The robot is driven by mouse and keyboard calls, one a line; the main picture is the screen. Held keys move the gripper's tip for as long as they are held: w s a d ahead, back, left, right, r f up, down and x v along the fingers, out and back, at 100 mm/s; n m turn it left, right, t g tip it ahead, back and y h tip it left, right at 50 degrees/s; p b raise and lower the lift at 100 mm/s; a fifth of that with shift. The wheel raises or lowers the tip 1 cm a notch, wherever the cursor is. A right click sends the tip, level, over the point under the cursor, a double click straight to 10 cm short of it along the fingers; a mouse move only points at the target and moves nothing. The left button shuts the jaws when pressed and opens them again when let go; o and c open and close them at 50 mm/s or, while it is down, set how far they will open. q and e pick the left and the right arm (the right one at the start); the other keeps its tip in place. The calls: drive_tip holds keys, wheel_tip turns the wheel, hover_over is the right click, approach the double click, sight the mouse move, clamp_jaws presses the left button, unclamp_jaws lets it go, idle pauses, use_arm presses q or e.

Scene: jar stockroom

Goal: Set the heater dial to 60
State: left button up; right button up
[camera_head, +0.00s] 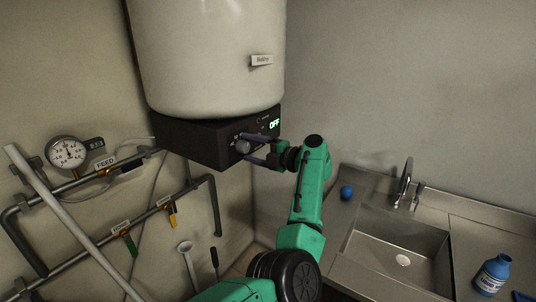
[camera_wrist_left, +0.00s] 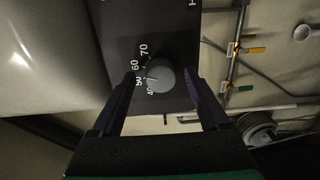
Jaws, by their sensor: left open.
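The heater dial (camera_wrist_left: 160,78) is a round grey knob on the black control box (camera_head: 205,143) under the heater tank. In the wrist view the printed marks 40, 50, 60 and 70 curve around it. A small pale mark on the knob seems to lie toward 40 to 50, but it is too small to be sure. My left gripper (camera_wrist_left: 161,84) is open, its two dark fingers on either side of the dial, with gaps visible. In the head view my left gripper (camera_head: 250,148) reaches the box front from the right. The green display (camera_head: 274,124) reads OFF.
The cream tank (camera_head: 208,55) hangs above the box. Pipes with a pressure gauge (camera_head: 67,153) and tagged valves run along the left wall. A sink (camera_head: 399,250), a blue ball (camera_head: 346,192) and a blue bottle (camera_head: 493,273) are at right, below the arm.

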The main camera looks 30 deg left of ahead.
use_arm(q)
drive_tip(key=d+b, duration=0.5)
drive_tip(key=d, duration=0.8)
drive_tip(key=shift+d+r+b, duration=0.25)
drive_tip(key=shift+d+b, duration=0.05)
drive_tip(key=shift+w, duration=0.1)
